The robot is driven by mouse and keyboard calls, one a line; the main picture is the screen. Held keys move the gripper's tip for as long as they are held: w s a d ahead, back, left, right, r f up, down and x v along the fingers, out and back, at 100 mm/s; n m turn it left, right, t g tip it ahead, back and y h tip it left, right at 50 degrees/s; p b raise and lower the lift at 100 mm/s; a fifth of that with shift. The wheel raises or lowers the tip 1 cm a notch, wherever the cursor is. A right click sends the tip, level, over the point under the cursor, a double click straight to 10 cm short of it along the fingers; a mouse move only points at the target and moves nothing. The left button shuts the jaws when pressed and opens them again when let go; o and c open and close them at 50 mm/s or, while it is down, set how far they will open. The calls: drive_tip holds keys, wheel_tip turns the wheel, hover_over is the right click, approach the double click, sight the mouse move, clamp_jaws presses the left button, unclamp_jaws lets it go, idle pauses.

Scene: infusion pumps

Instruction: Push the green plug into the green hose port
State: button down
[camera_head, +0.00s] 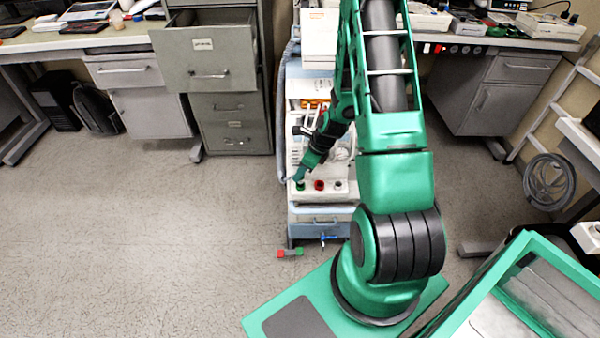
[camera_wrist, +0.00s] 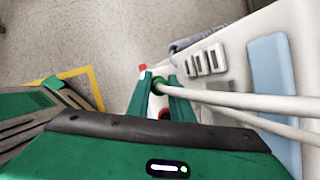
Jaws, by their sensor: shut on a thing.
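My gripper (camera_head: 301,175) reaches down to the front ledge of the pump cart. In the wrist view its two green fingers (camera_wrist: 158,88) are closed around a dark green plug (camera_wrist: 159,82), with a pale hose running off to the right. The green hose port (camera_head: 299,186) is at the left end of a row on the ledge, right below the fingertips. The fingers hide the plug's tip, so I cannot tell how far it sits in the port. The red port (camera_head: 319,185) is just to the right, with a dark port (camera_head: 338,186) beyond it.
The pump cart (camera_head: 318,218) stands between a grey filing cabinet (camera_head: 230,122) and my arm. The floor to the left is clear.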

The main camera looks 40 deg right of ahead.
sight(300, 181)
drive_tip(key=shift+f, duration=1.5)
drive_tip(key=shift+s+f, duration=0.25)
idle(0.3)
drive_tip(key=c, duration=1.5)
unclamp_jaws()
drive_tip(key=shift+f, duration=0.1)
drive_tip(key=shift+s+a, duration=0.2)
drive_tip(key=shift+a, duration=0.1)
drive_tip(key=shift+w+d+r, duration=0.2)
drive_tip(key=shift+w+r, duration=0.05)
drive_tip(key=shift+r, duration=0.05)
drive_tip(key=v, duration=1.1)
drive_tip(key=shift+w+d, duration=0.2)
drive_tip(key=shift+d, duration=0.05)
